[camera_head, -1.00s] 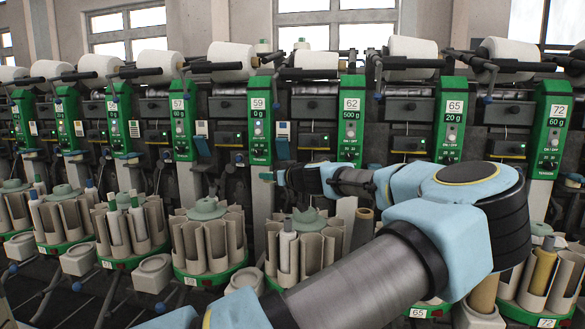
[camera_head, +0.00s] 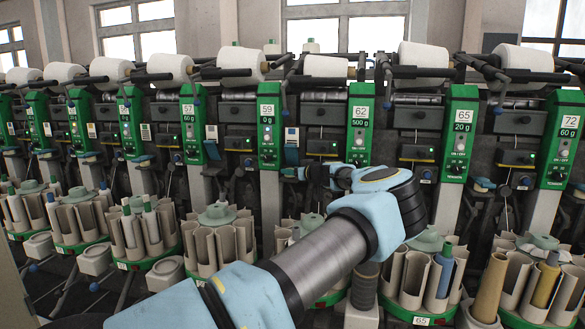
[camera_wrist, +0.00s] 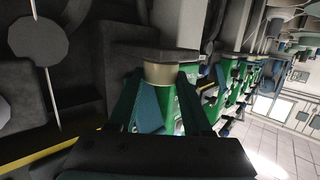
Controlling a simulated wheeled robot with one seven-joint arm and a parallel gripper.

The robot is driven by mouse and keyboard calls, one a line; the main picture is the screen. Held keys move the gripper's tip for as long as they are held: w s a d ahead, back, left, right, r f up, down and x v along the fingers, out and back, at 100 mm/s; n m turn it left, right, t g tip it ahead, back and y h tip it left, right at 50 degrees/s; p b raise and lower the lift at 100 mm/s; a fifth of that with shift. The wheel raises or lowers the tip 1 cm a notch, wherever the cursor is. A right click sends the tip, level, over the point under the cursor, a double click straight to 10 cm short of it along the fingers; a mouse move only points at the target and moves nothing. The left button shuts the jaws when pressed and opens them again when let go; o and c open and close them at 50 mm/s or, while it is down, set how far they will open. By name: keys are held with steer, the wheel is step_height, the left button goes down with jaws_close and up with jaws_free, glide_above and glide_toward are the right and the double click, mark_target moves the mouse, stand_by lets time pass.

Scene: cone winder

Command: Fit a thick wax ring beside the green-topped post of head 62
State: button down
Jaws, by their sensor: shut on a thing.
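I cannot make out the green-topped post for certain; my arm hides part of head 62's lower area.
A white yarn cone (camera_head: 325,66) lies above. Below stand round bobbin magazines, one (camera_head: 219,238) left of my arm. In the wrist view a dark machine body (camera_wrist: 75,75) is close on the left.

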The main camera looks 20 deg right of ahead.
steer(key=shift+f+b, duration=0.25)
steer(key=shift+b, duration=0.15)
steer(key=c, duration=0.6)
jaws_free()
steer(key=shift+r, duration=0.1)
steer(key=shift+r+p, duration=0.25)
steer(key=shift+p, duration=0.25)
steer(key=b+v, duration=0.4)
steer(key=v, duration=0.8)
steer(key=shift+f, duration=0.15)
steer(key=shift+d, duration=0.1)
